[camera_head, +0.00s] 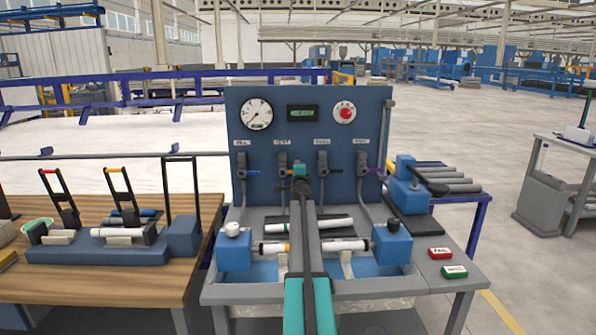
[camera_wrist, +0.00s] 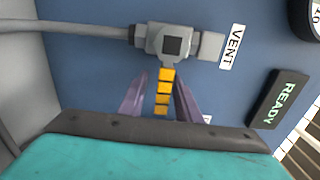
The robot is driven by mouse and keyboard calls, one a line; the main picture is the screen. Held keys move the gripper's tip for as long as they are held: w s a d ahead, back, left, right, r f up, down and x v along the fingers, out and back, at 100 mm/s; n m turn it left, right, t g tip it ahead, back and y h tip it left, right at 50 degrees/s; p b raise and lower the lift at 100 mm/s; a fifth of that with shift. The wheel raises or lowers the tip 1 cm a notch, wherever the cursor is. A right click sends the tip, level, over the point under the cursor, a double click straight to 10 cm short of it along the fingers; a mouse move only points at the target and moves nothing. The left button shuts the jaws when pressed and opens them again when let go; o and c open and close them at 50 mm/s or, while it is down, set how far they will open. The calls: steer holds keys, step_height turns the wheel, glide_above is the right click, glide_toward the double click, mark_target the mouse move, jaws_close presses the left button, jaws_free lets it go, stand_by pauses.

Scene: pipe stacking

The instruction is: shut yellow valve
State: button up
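The yellow valve's handle (camera_wrist: 163,92) shows in the wrist view as a yellow and dark striped lever. It extends from the grey valve body (camera_wrist: 170,42), crosswise to the grey pipe, beside the VENT label (camera_wrist: 232,46). My gripper (camera_wrist: 162,76) has its two purple fingers on either side of the handle, open, with a narrow gap visible on each side. In the head view my gripper (camera_head: 301,170) is at the blue panel, just right of the second valve (camera_head: 282,166), and its fingertips and the yellow handle are hidden.
The blue panel (camera_head: 270,119) also bears a round gauge (camera_head: 257,114), a READY display (camera_head: 302,114), a red button (camera_head: 344,112) and neighbouring valves (camera_head: 241,165) (camera_head: 322,166). White pipes (camera_head: 318,225) lie on the bench below my arm. A wooden table (camera_head: 110,275) stands at left.

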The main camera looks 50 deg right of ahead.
steer(key=shift+a, duration=0.15)
steer(key=v, duration=1.3)
steer(key=shift+s+a, duration=0.2)
stand_by(0.5)
steer(key=shift+r, duration=0.15)
stand_by(0.5)
